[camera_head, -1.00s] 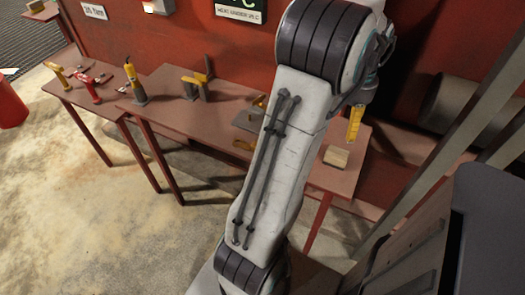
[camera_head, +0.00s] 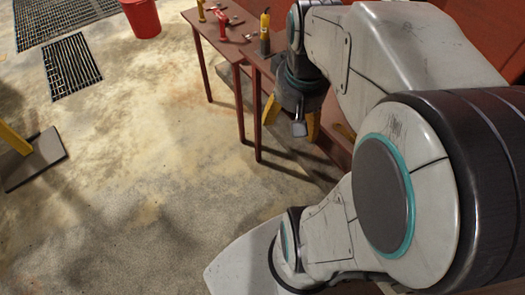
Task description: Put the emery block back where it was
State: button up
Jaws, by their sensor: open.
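My gripper (camera_head: 291,118) hangs pointing down in the upper middle, with its two yellow fingers spread apart. A small grey piece shows between the fingers; I cannot tell whether it is part of the gripper or something behind it. No emery block can be made out now; the right part of the table is hidden behind my arm. My gripper is beside the front edge of the brown table (camera_head: 245,88), and I cannot tell its height above the floor.
A yellow-and-grey tool (camera_head: 265,32) and a red tool (camera_head: 222,26) stand on the tables at the back. A red bucket (camera_head: 142,18) stands on the floor at top left. A dark plate (camera_head: 36,158) with a yellow post lies far left. Floor between is clear.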

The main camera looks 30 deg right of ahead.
jog(key=s+a+f+n+t+y, duration=0.1)
jog(key=s+a+n, duration=0.2)
jog(key=a, duration=0.6)
jog(key=shift+s+a+f+n, duration=0.25)
jog(key=shift+a+n, duration=0.15)
jog(key=shift+n, duration=0.4)
notch_tip(320, 180, up, 4)
jog(key=p, duration=0.3)
jog(key=shift+d+p, duration=0.1)
jog(key=shift+p, duration=0.25)
